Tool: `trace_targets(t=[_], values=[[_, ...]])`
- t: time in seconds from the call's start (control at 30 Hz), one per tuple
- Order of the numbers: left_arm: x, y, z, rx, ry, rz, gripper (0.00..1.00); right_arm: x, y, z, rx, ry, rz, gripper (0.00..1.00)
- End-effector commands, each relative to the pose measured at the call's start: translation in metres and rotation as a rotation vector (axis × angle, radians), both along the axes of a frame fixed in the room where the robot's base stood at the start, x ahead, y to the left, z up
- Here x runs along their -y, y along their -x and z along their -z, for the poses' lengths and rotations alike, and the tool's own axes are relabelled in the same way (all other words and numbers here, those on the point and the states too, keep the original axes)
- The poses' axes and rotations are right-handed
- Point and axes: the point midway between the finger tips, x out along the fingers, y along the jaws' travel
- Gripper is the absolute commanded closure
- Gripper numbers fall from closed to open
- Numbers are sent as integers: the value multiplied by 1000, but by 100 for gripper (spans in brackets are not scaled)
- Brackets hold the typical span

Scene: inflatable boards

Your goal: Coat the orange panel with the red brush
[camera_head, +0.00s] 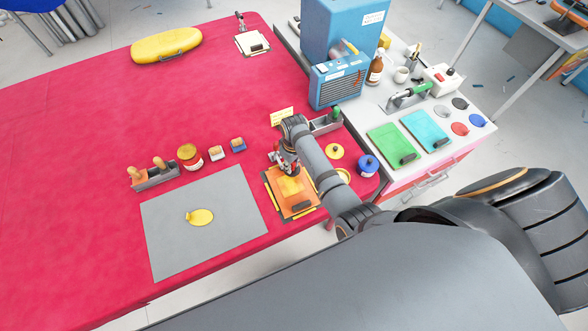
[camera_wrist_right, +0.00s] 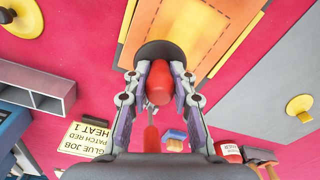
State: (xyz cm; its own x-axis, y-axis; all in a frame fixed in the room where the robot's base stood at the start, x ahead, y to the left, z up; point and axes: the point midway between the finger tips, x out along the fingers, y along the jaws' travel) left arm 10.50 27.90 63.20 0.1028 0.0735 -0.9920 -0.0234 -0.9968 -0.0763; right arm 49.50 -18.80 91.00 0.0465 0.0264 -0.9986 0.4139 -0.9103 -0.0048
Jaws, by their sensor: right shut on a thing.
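The orange panel (camera_head: 305,198) lies on the red table cloth near its right front corner, with a dark block on its near end. It also shows at the top of the wrist view (camera_wrist_right: 200,25). My right gripper (camera_head: 284,166) is at the far end of the panel. In the wrist view its fingers are closed around the red brush (camera_wrist_right: 159,88). The brush's dark round end (camera_wrist_right: 165,50) overlaps the panel's edge in that view; I cannot tell whether it touches. My right forearm hides part of the area beside the panel. My left gripper is not in view.
A grey mat (camera_head: 225,240) with a yellow patch (camera_head: 200,217) lies left of the panel. A holder with wooden-handled tools (camera_head: 153,178), a glue pot (camera_head: 190,156) and small blocks stand behind it. A yellow card (camera_wrist_right: 88,138) reads "GLUE JOB PATCH RED HEAT 1". Open cloth lies left.

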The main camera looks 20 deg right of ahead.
Motion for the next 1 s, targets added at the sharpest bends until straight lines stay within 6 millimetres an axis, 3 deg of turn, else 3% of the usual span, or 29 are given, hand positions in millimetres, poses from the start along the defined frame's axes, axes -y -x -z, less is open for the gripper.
trace_targets(t=[0.17, 0.47, 0.67, 1.0], values=[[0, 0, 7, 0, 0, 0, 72, 0, -13, 2, 0, 0, 0, 100], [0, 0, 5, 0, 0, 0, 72, 0, -13, 0, -1, 0, 0, 100], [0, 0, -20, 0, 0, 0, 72, 0, -14, -25, 0, 0, 0, 100], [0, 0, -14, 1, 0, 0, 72, 0, -14, -55, 1, 0, 0, 100]])
